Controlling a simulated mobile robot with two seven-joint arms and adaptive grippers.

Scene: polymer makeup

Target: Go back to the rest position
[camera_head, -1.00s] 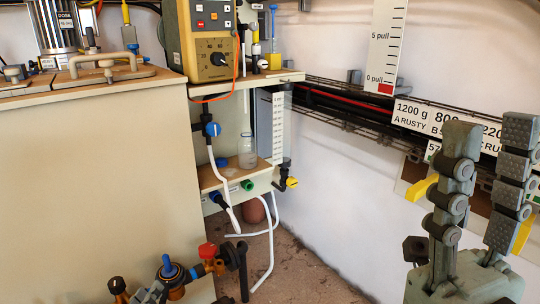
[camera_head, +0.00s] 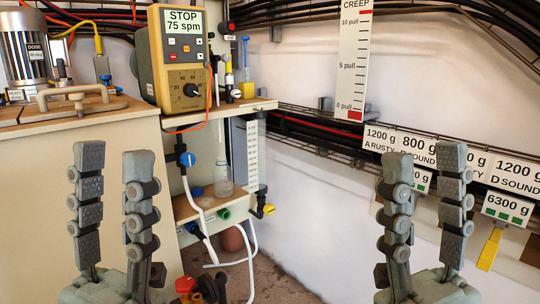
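My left gripper (camera_head: 114,158) stands upright at the lower left, in front of the beige cabinet. Its two padded grey fingers are apart with nothing between them. My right gripper (camera_head: 426,162) stands upright at the right, in front of the white wall and the weight labels. Its fingers are also apart and empty. Both point up and touch nothing that I can see.
A beige cabinet (camera_head: 40,215) with a dosing motor (camera_head: 25,48) fills the left. A control box (camera_head: 183,58) reading STOP 75 spm sits on a shelf with a glass jar (camera_head: 224,181) below. A pull scale (camera_head: 354,60) and cable tray line the wall.

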